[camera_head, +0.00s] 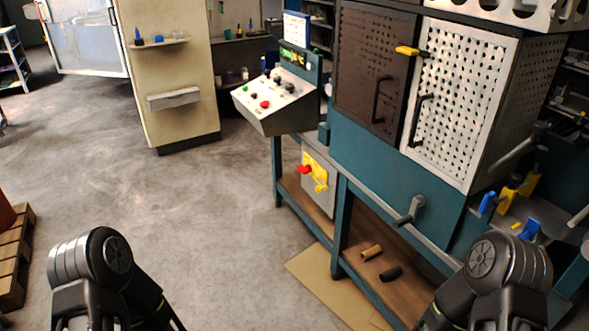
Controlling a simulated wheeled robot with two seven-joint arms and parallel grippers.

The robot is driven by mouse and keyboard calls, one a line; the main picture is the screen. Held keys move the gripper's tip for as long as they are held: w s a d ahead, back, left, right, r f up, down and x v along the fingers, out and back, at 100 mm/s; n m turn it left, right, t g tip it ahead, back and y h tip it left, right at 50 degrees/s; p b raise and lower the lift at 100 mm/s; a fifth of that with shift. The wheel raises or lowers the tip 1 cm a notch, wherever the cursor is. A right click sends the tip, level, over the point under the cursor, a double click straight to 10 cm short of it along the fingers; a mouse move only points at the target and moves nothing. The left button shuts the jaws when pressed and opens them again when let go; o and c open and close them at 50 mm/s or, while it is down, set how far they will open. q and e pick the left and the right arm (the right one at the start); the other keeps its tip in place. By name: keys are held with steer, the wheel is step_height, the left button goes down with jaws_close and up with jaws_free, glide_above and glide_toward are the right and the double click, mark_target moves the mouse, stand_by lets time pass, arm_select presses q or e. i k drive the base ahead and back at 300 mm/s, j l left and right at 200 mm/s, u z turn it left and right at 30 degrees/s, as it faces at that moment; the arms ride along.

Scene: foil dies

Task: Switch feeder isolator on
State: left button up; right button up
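A grey switch box (319,199), which looks like the feeder isolator, is mounted low on the teal machine frame below the control panel. It has a yellow plate and yellow handle-like parts (320,176) on its face. A red lever (304,169) sticks out to the left of the yellow plate. Any on or off marking is too small to read. My two dark arms reach in at the bottom left and bottom right corners, well apart from the box. Neither gripper shows in this view.
A sloped control panel (272,100) with several buttons overhangs above the box. A teal machine (375,165) with perforated doors fills the right side. Two small cylinders (371,252) lie on its lower shelf. The concrete floor (200,215) at left and centre is open. A wooden pallet (14,255) stands at far left.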

mark_target(303, 170)
steer(key=i+j+u, duration=0.2)
steer(key=i, duration=1.15)
steer(key=i+j+u, duration=0.25)
steer(key=i, duration=1.1)
steer(key=l, duration=0.1)
